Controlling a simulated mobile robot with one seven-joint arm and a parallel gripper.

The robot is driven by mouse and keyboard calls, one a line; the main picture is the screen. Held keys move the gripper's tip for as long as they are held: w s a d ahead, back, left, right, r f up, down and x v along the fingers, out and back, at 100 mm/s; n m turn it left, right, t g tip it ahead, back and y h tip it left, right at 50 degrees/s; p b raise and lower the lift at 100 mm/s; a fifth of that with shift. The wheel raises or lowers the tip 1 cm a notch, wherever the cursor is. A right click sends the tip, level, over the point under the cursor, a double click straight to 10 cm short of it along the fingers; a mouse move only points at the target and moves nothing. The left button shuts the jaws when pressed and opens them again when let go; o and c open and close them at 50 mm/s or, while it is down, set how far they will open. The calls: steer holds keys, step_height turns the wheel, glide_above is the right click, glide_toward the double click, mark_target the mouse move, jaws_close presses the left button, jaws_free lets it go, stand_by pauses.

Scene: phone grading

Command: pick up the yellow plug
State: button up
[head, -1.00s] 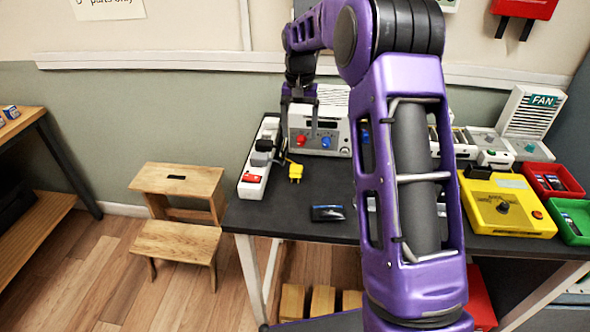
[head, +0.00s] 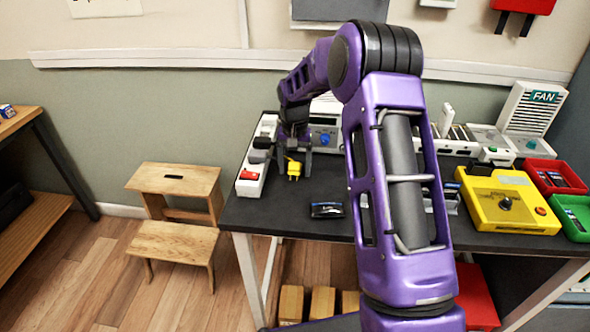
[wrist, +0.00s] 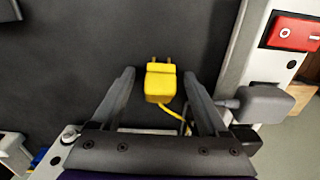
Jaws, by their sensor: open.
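The yellow plug (head: 294,169) lies on the dark table top, just right of the white power strip. In the wrist view the yellow plug (wrist: 160,83) sits between the two fingers, its two prongs pointing up in the picture and its yellow cord running down to the right. My gripper (head: 294,172) is low over the table around the plug. In the wrist view my gripper (wrist: 160,80) is open, with a gap on both sides of the plug. The fingers do not appear to touch it.
The white power strip (head: 262,140) with a red switch (wrist: 292,31) lies close beside the gripper, with a grey plug (wrist: 262,104) at it. A dark phone (head: 327,210) lies nearer the front edge. A yellow box (head: 478,207) and red and green trays stand at right.

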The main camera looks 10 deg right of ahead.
jaws_close()
stand_by(0.4)
